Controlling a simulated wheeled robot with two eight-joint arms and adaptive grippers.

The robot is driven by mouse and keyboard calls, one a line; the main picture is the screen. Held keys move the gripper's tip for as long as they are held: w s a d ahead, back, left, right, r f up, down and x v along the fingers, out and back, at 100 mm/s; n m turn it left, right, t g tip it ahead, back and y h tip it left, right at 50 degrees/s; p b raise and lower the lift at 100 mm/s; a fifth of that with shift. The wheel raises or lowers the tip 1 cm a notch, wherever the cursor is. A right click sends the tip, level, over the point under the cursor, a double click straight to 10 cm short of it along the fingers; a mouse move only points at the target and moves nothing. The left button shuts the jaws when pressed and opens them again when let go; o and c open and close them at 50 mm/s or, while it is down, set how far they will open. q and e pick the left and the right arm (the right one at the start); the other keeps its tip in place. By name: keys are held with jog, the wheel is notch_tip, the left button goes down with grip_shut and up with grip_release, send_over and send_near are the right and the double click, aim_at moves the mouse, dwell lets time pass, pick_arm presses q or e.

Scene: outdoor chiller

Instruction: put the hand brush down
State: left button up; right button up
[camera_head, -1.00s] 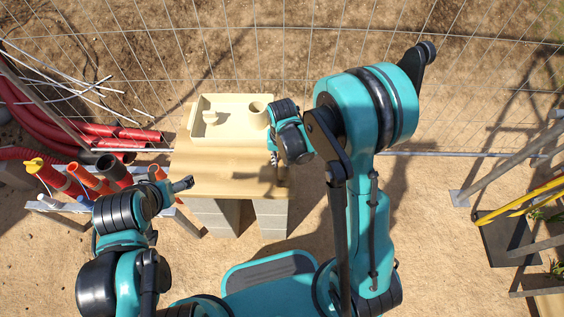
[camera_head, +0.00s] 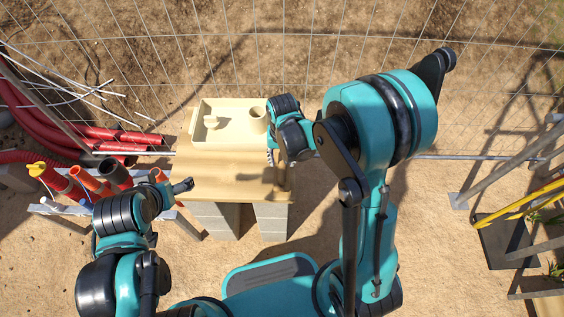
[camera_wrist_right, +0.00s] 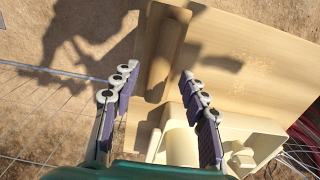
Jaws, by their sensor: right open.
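My right gripper (camera_head: 270,157) is over the right end of the wooden table in the head view. In the right wrist view its two fingers (camera_wrist_right: 155,95) are apart, with nothing clasped between them. Beyond the fingertips, a long tan shape (camera_wrist_right: 163,52) lies along the table's edge; it may be the hand brush, but shade makes it hard to tell. No bristles can be made out. My left gripper (camera_head: 184,186) is near the table's left front corner, too small to read.
The wooden table (camera_head: 215,168) stands on grey blocks. A cream tray (camera_head: 236,102) at its back holds a small cream object (camera_head: 211,122) and a round cup (camera_head: 258,113). Red pipes (camera_head: 110,135) lie to the left. A wire fence runs behind. The table's middle is clear.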

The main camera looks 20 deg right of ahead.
jog(key=s+d+r+n+t, duration=0.1)
jog(key=s+r+t, duration=0.1)
jog(key=r, duration=0.5)
jog(key=s+d+r+n+t+p, duration=0.1)
jog(key=s+d+r+t, duration=0.1)
jog(key=s+r, duration=0.3)
jog(key=s+d+r+n+t+p, duration=0.1)
jog(key=s+r+t, duration=0.2)
jog(key=r, duration=0.5)
jog(key=shift+s+d+r, duration=0.2)
jog(key=shift+d+r, duration=0.15)
jog(key=shift+f, duration=0.15)
